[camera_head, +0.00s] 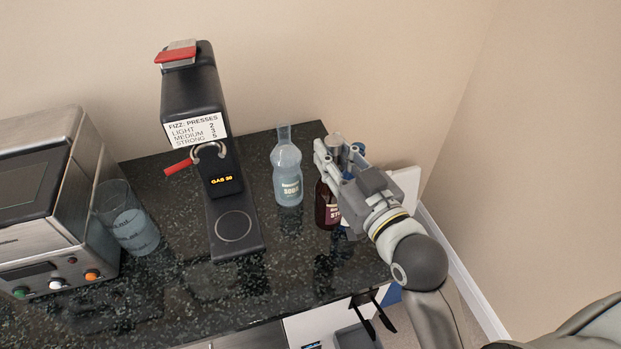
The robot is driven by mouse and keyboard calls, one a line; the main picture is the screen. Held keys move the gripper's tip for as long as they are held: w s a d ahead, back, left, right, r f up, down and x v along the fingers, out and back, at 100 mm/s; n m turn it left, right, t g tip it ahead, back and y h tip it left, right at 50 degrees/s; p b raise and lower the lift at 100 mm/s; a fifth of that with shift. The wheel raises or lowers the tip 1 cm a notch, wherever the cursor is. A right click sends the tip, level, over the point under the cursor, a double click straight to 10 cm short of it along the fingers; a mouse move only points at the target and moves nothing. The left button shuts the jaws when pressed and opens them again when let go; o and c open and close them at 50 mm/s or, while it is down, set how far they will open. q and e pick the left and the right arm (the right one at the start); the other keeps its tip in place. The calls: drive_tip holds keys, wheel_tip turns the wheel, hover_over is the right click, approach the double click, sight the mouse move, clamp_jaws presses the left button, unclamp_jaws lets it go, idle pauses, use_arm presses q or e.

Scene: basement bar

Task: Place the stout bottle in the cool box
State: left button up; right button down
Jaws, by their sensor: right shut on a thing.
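The stout bottle (327,211) is dark brown with a reddish label whose visible letters begin "ST". It stands at the right end of the black speckled counter (170,290), about upright. My right gripper (335,170) is shut on it around its upper part, hiding the neck and part of the right side. I cannot tell whether its base touches the counter. A white and blue box-like thing (300,328) shows partly below the counter's front edge; I cannot tell whether it is the cool box. My left gripper is not in view.
A clear soda bottle (288,178) stands close left of the stout bottle. A black fizz machine (195,95) stands further left, then a glass (130,225) and a steel appliance (45,200). Walls close off the back and right. The front middle of the counter is clear.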

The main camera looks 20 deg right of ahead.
drive_tip(key=shift+w+a+f+p, duration=0.15)
drive_tip(key=shift+w+a+p, duration=0.1)
drive_tip(key=shift+w, duration=0.4)
drive_tip(key=shift+w+a+f+p, duration=0.1)
drive_tip(key=shift+w+f+p, duration=0.1)
drive_tip(key=shift+w, duration=0.4)
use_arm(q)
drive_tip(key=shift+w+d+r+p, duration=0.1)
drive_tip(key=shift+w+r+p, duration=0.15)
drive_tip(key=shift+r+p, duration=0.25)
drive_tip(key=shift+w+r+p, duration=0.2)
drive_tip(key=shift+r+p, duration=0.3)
use_arm(e)
drive_tip(key=w+a+f, duration=0.1)
drive_tip(key=w+f, duration=0.4)
drive_tip(key=f, duration=0.4)
drive_tip(key=shift+f, duration=0.15)
drive_tip(key=shift+a, duration=0.1)
drive_tip(key=shift+f, duration=0.2)
drive_tip(key=c, duration=1.4)
unclamp_jaws()
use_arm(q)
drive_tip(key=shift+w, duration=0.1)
use_arm(e)
drive_tip(key=shift+o, duration=0.6)
drive_tip(key=shift+r, duration=0.1)
